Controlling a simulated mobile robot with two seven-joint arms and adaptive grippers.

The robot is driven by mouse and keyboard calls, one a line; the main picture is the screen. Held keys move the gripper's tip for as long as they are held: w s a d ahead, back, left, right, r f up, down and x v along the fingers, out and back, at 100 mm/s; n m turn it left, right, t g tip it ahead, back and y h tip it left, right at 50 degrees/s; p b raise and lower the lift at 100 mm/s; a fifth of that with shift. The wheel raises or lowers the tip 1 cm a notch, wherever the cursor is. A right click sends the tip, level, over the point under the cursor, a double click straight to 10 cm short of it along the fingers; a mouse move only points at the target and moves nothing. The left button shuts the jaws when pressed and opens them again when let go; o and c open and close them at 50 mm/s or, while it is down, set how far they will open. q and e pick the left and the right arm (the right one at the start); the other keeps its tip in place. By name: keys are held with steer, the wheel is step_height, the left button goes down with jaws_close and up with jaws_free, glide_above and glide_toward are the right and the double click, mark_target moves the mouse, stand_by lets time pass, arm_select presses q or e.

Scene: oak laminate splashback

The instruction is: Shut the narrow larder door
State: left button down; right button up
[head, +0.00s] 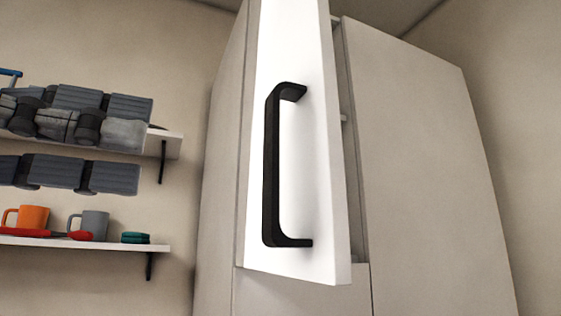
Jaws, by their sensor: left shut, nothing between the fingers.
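The narrow larder door (325,170) is a tall white panel in the middle of the head view. It stands ajar, its right edge swung out from the tall cabinet (222,190), with a dark gap along that edge. A black bar handle (271,170) runs upright on its face. My left gripper (122,142) is at the left of the view, its grey segmented fingers pointing right. It is shut and empty, and appears clear of the door and handle. My right gripper is not in view.
A wide closed-looking panel (430,150) lies right of the gap. Two wall shelves are at left; the lower shelf (110,244) holds an orange mug (33,217), a grey mug (95,225), a red item (80,236) and green discs (135,238). Bare wall separates shelves and cabinet.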

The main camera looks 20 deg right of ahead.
mark_target(322, 166)
arm_select(q)
steer(key=shift+m, duration=0.3)
steer(key=d+p, duration=0.2)
steer(key=d, duration=1.1)
steer(key=shift+w+p, duration=0.1)
steer(key=shift+p, duration=0.2)
steer(key=shift+w+d, duration=0.1)
steer(key=shift+d, duration=0.45)
steer(key=shift+d, duration=0.1)
